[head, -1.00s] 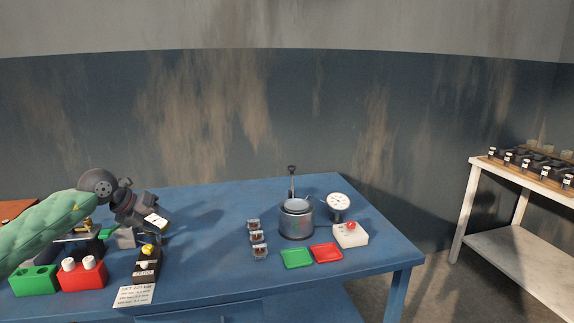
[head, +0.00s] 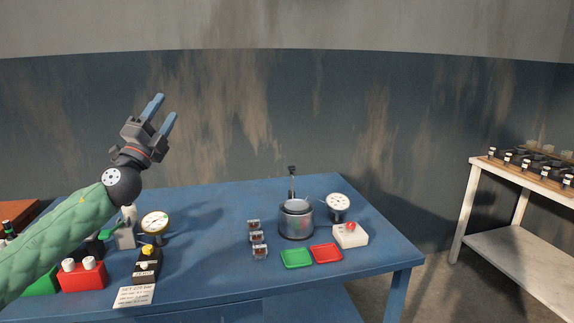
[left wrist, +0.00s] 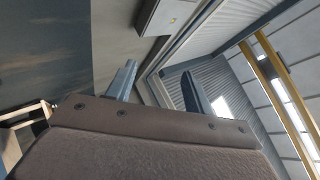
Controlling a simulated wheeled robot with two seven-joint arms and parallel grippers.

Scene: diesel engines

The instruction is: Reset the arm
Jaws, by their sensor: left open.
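My left gripper (head: 160,112) is raised well above the left part of the blue table in the head view. Its two blue-grey fingers point up and to the right, apart and with nothing between them. In the left wrist view the two fingers (left wrist: 158,88) also stand apart and empty, with wall and ceiling behind them. My green-sleeved left arm comes in from the lower left and hides part of the table's left end. My right gripper is not in view.
The blue table (head: 205,225) holds a gauge (head: 155,222), a red block (head: 82,277), a metal pot (head: 296,222), green (head: 296,259) and red (head: 326,254) trays, and a white box with a red button (head: 350,236). A white shelf (head: 530,185) stands at right.

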